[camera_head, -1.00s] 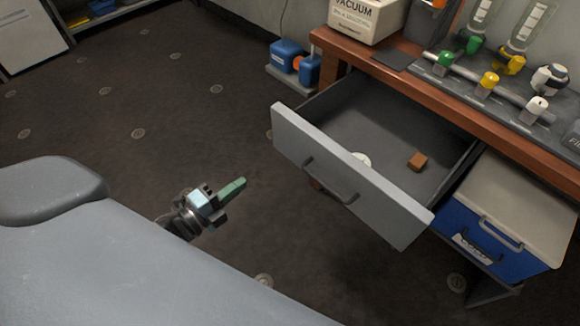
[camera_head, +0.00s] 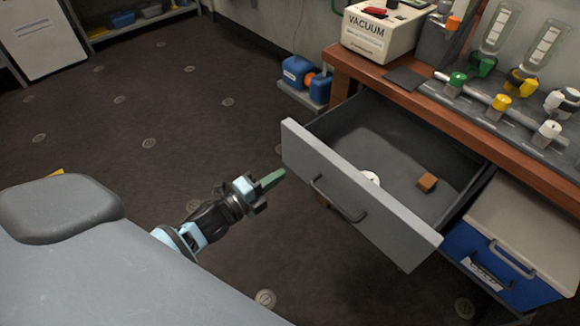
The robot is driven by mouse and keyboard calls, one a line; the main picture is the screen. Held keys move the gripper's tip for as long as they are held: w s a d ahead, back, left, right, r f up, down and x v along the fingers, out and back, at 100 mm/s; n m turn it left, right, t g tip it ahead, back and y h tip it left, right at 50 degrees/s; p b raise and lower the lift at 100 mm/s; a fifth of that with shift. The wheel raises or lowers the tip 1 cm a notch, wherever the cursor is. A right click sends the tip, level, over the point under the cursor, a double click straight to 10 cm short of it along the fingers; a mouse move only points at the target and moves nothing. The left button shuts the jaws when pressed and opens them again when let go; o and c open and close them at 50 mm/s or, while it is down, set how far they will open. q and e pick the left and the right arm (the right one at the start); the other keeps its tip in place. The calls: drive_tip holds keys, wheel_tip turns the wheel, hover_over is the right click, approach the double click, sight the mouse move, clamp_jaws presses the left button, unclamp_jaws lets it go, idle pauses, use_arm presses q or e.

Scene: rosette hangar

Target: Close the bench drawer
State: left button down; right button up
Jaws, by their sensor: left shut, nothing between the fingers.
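The bench drawer (camera_head: 345,203) is pulled well out from under the wooden bench (camera_head: 470,125). Its grey front carries a dark bar handle (camera_head: 338,200). Inside lie a small brown block (camera_head: 427,182) and a round white item (camera_head: 371,178), partly hidden by the drawer front. My left gripper (camera_head: 270,180) is shut and empty, its greenish fingers pointing right towards the left part of the drawer front. My right gripper is not in view.
A blue-sided box with a light top (camera_head: 512,252) stands under the bench, right of the drawer. A white vacuum box (camera_head: 382,32) and coloured valves (camera_head: 501,103) sit on the bench. Blue containers (camera_head: 298,72) stand behind. The dark floor (camera_head: 130,125) at left is clear.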

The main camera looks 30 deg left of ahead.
sight(300, 162)
use_arm(q)
drive_tip(key=shift+x, duration=2.45)
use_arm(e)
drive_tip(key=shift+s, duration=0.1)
